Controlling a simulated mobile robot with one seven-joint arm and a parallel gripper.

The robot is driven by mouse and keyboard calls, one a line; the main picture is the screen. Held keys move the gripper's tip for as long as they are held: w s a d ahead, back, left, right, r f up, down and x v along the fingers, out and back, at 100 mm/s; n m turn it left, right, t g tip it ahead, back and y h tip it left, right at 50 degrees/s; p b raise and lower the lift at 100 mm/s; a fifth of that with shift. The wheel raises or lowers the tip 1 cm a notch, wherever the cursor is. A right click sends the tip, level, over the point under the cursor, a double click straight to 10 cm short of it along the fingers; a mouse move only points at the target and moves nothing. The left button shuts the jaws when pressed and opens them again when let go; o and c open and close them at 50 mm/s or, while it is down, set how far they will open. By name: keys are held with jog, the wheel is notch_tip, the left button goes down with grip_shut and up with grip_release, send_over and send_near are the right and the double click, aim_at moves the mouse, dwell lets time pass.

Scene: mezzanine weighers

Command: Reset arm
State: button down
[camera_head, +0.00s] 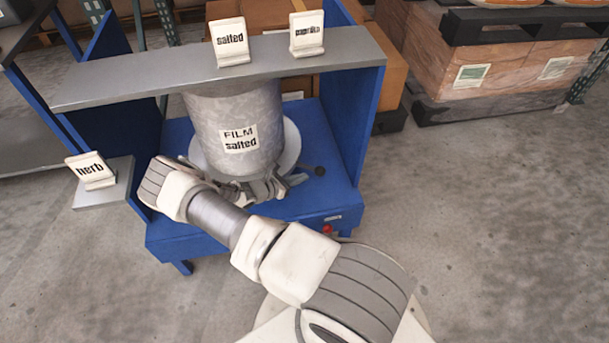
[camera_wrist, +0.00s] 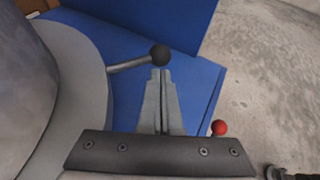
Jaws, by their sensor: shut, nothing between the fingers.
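My arm reaches from the bottom of the head view to the blue stand (camera_head: 185,240). My gripper (camera_wrist: 160,75) is shut and empty in the wrist view. Its fingertips lie close to the black ball knob of a grey lever (camera_wrist: 158,55); I cannot tell whether they touch. In the head view my gripper (camera_head: 290,183) is partly hidden behind my arm, at the foot of the grey film roll (camera_head: 215,110). The roll is labelled "FILM salted" and stands upright on a pale round plate (camera_head: 292,145). The lever knob (camera_head: 319,170) shows right of the gripper.
A grey shelf (camera_head: 130,85) spans the stand above the roll and bears "salted" (camera_head: 230,42) and "paprika" (camera_head: 307,33) signs. A "herb" sign (camera_head: 91,171) stands on a left side ledge. A red knob (camera_head: 327,228) is on the stand's front. Floor at right is clear.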

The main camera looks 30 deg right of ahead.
jog(key=s+a+r+p, duration=0.2)
jog(key=s+a+r, duration=0.1)
jog(key=a, duration=0.4)
jog(key=shift+s+a+r, duration=0.25)
jog(key=shift+s+r, duration=0.15)
jog(key=shift+s, duration=0.35)
